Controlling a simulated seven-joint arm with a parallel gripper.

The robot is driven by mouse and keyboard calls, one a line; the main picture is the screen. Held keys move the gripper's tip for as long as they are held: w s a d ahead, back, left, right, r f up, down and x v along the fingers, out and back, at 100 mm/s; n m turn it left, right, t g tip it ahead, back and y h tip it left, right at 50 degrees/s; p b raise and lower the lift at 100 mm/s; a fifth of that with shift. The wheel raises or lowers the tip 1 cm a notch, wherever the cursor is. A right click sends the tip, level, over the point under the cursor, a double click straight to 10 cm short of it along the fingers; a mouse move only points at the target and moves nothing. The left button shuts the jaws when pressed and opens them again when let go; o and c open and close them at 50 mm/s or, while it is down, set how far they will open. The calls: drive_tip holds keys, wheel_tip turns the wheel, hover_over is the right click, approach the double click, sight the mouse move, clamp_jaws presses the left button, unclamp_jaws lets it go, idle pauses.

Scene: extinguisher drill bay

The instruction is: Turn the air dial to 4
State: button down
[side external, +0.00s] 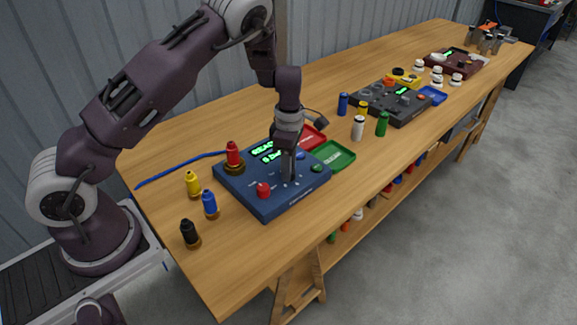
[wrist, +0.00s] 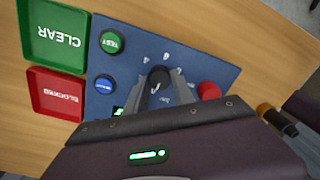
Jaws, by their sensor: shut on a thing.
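The blue control panel (side external: 262,204) sits at the near end of the bench; it also fills the middle of the wrist view (wrist: 205,58). The air dial, a black knob (wrist: 158,76) with white marks around it, lies between my fingertips in the wrist view. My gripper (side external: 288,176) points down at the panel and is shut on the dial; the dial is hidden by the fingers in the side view. I cannot read clearly which mark the dial points to.
A red knob (wrist: 208,90) stands close beside my fingers. A green TEST button (wrist: 112,42) and a blue button (wrist: 104,84) are opposite. Green (side external: 335,155) and red (side external: 308,138) trays adjoin the panel. Yellow (side external: 193,184), blue (side external: 210,204) and black (side external: 189,233) bottles stand nearby.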

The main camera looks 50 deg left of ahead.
drive_tip(key=m, duration=0.5)
drive_tip(key=shift+w+m, duration=0.1)
drive_tip(key=shift+m, duration=0.3)
drive_tip(key=m, duration=0.5)
drive_tip(key=shift+d+m+y, duration=0.1)
drive_tip(key=shift+m+y, duration=0.2)
drive_tip(key=m, duration=1.1)
drive_tip(key=shift+d+m+t, duration=0.1)
drive_tip(key=shift+m+t, duration=0.2)
drive_tip(key=shift+m, duration=0.1)
drive_tip(key=c, duration=1.1)
unclamp_jaws()
